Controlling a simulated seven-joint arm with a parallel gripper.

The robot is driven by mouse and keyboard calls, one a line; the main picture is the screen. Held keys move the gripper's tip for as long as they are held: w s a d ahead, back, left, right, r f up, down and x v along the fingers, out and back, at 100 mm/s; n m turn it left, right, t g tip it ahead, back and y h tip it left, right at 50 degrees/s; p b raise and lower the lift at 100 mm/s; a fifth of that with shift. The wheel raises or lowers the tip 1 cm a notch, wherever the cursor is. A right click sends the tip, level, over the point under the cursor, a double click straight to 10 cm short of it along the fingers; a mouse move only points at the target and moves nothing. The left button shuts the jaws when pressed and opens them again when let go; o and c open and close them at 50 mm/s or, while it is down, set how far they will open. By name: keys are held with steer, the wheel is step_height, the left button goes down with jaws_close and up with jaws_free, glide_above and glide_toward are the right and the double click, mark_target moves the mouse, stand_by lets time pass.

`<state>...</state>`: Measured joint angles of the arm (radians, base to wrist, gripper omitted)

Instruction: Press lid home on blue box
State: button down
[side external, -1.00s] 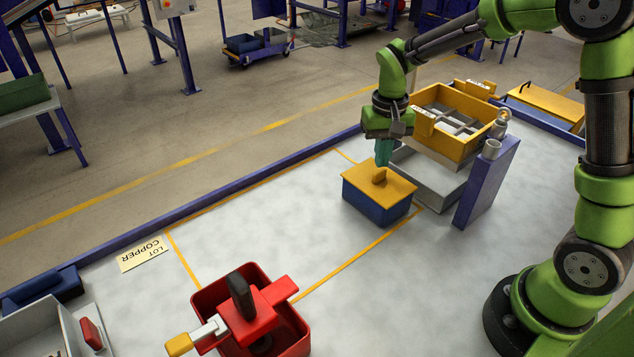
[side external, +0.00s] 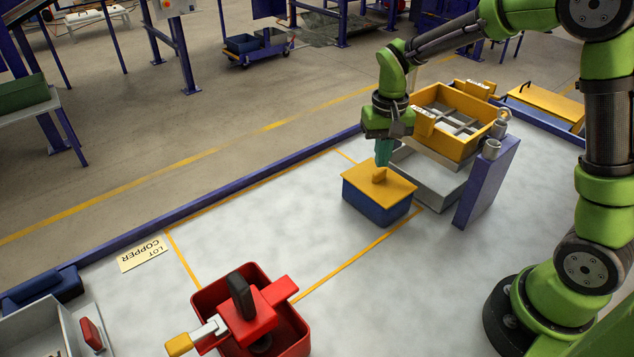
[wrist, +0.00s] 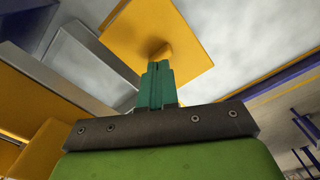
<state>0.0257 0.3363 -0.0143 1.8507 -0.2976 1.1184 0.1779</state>
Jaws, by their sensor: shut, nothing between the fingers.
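The blue box (side external: 376,205) stands on the pale table inside the yellow line marking. Its yellow lid (side external: 395,187) lies on top and covers the box opening; I cannot tell whether it is fully seated. The lid has a small raised yellow knob (side external: 379,175). My gripper (side external: 382,163) points down with its teal fingers shut and empty, right at the knob; I cannot tell whether they touch. In the wrist view the shut fingers (wrist: 157,70) reach toward the knob (wrist: 163,52), with the lid (wrist: 185,35) behind it.
A yellow divided tray (side external: 460,145), a grey bin (side external: 425,180) and a blue upright panel (side external: 487,182) stand close behind and right of the box. A red bin (side external: 298,335) holding a red tool (side external: 262,310) is at the front. The table left of the box is clear.

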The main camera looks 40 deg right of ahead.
mark_target(380, 171)
steer(key=shift+f, duration=0.8)
stand_by(0.4)
steer(key=shift+r, duration=3.5)
steer(key=shift+f, duration=0.2)
steer(key=s+a+r+n+t+y, duration=0.1)
steer(key=s+a+r+t, duration=0.1)
steer(key=s, duration=0.6)
steer(key=s+a+r+n+t+y, duration=0.1)
steer(key=s+a+r+t, duration=0.1)
steer(key=s+r+t, duration=0.3)
steer(key=s+r, duration=0.1)
steer(key=s, duration=0.2)
steer(key=shift+a, duration=0.4)
